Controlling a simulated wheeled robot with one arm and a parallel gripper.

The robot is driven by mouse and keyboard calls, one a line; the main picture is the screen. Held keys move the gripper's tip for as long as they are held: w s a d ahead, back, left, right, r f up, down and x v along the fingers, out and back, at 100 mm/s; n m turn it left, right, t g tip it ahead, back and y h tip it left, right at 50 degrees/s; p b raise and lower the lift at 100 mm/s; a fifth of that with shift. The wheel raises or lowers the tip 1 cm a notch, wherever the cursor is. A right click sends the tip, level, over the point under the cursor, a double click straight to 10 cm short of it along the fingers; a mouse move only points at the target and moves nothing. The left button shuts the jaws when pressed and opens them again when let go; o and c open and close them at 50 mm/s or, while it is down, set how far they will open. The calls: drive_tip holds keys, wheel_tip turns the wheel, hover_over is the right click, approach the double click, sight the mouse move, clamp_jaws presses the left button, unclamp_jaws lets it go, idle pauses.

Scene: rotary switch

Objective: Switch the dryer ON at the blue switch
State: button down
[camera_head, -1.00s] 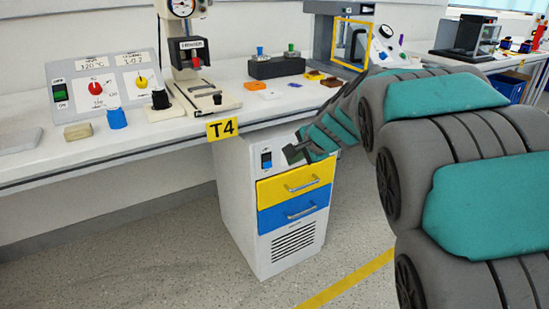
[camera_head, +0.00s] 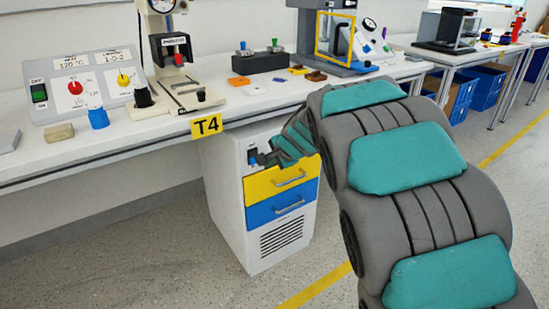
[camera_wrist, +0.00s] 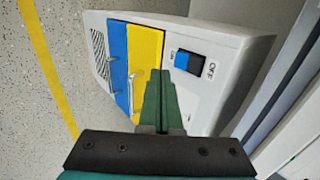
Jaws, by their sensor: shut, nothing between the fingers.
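The blue switch (camera_head: 252,156) is a rocker on the upper front of the white drawer cabinet under the bench. It shows larger in the wrist view (camera_wrist: 189,62), with a bright blue part towards the drawers and a darker part towards the OFF label. A small label, apparently ON, sits at the drawer side. My gripper (camera_head: 264,159) is shut and empty, just right of the switch in the head view. In the wrist view its green fingertips (camera_wrist: 160,76) point at the cabinet front, below and left of the switch. I cannot tell whether they touch anything.
The cabinet has a yellow drawer (camera_head: 284,179) and a blue drawer (camera_head: 282,207) with bar handles below the switch. The bench edge with a T4 tag (camera_head: 207,125) overhangs the cabinet. Open floor lies in front.

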sight(255, 162)
drive_tip(key=shift+w+a+f+p, duration=0.15)
drive_tip(key=shift+w+a+f, duration=0.15)
drive_tip(key=shift+w+a, duration=0.35)
drive_tip(key=shift+w+a+f+p, duration=0.1)
drive_tip(key=shift+w+a+f, duration=0.25)
drive_tip(key=shift+w, duration=0.45)
drive_tip(key=shift+w+a+f+p, duration=0.15)
drive_tip(key=shift+w+a+f, duration=0.1)
drive_tip(key=shift+w+a, duration=0.4)
drive_tip(key=shift+w+d, duration=0.15)
drive_tip(key=shift+f+b, duration=0.35)
drive_tip(key=shift+b, duration=0.55)
drive_tip(key=shift+w+r, duration=0.1)
drive_tip(key=shift+r, duration=0.15)
